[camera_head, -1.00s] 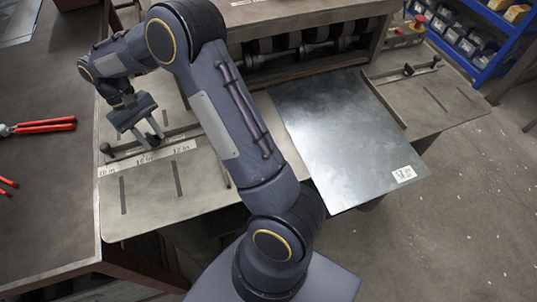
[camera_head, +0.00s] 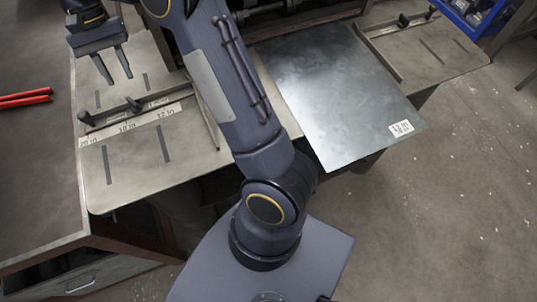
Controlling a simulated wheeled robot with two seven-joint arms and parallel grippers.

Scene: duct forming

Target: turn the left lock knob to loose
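My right gripper (camera_head: 118,80) is at the upper left, fingers pointing down and spread apart with nothing between them. Below its fingertips, and apart from them, a dark bar crosses the left grey slotted plate. A small dark knob (camera_head: 133,103) stands on the bar. A round dark knob (camera_head: 84,117) is at the bar's left end. I cannot tell from their looks which is the lock knob or whether it is loose. My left gripper is not in view.
A scale strip (camera_head: 130,124) with inch marks lies along the bar. A shiny sheet (camera_head: 335,90) with a label lies right of my arm. A second slotted plate (camera_head: 445,60) is at the far right. Red handles (camera_head: 25,98) lie on the dark bench at left.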

